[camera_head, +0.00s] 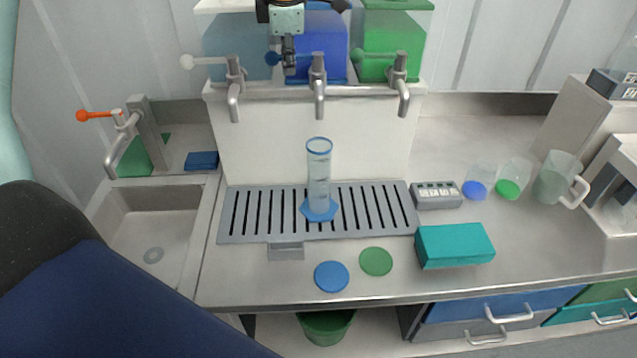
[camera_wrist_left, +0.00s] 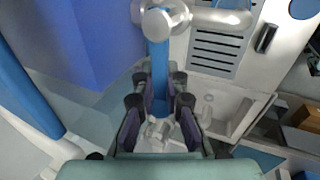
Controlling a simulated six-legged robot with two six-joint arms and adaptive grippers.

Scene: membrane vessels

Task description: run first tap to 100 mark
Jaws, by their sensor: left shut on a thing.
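A clear measuring cylinder (camera_head: 319,172) with a blue base stands upright on the slotted drip tray (camera_head: 277,251), below the middle tap (camera_head: 319,88). Its liquid level is too faint to read. The middle tap has a blue-knobbed lever (camera_head: 272,58). My left gripper (camera_head: 288,63) is at that lever, in front of the blue tank. In the left wrist view, its fingers (camera_wrist_left: 160,88) are shut around a blue lever bar (camera_wrist_left: 160,60). The left tap (camera_head: 235,88) has a pale knob, the right tap (camera_head: 400,85) a green one. My right gripper is not in view.
A sink (camera_head: 155,225) with an orange-handled faucet (camera_head: 100,115) lies left. Blue (camera_head: 331,276) and green (camera_head: 376,261) discs, a teal box (camera_head: 455,245) and a small grey device (camera_head: 437,196) lie around the tray. Several clear vessels stand right. The front counter is otherwise clear.

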